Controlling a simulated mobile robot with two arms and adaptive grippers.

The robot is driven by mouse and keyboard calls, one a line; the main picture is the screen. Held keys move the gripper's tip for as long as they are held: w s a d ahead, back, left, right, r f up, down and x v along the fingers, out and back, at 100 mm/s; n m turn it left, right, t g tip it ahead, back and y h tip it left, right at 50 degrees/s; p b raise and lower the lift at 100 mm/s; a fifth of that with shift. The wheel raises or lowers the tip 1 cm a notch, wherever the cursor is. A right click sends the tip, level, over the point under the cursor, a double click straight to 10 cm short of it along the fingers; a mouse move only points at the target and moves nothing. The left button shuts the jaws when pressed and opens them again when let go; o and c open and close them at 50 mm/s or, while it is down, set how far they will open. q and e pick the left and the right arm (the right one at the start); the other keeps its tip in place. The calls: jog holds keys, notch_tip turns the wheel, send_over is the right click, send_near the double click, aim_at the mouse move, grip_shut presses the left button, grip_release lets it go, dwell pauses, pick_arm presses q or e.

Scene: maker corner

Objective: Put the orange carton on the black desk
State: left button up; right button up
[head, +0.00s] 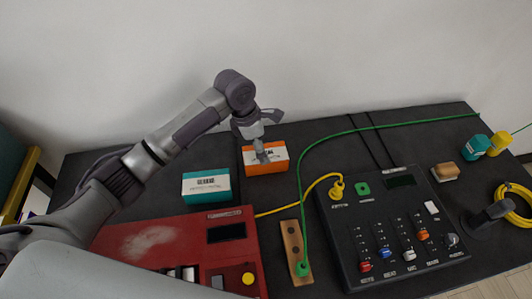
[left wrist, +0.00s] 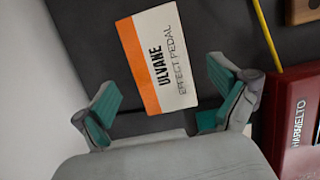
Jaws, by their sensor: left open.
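The orange carton (head: 256,168) is orange with a white top and stands on the black desk (head: 324,127) towards the back. In the left wrist view its label (left wrist: 165,62) reads "ULVANE EFFECT PEDAL". My left gripper (head: 260,138) is above the carton and hides part of it in the head view. In the left wrist view my left gripper (left wrist: 160,108) is open, with its teal finger pads apart at the near end of the carton. Whether a pad touches the carton cannot be told. My right gripper is not in view.
A teal carton (head: 207,186) stands just left of the orange one. A red device (head: 170,238) lies in front, a black mixer (head: 385,265) to the right. Green (head: 330,138) and yellow (head: 290,205) cables cross the desk nearby. A white wall (head: 370,50) rises behind.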

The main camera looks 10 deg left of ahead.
pick_arm(q)
jog(key=v, duration=0.5)
jog(key=shift+r, duration=0.4)
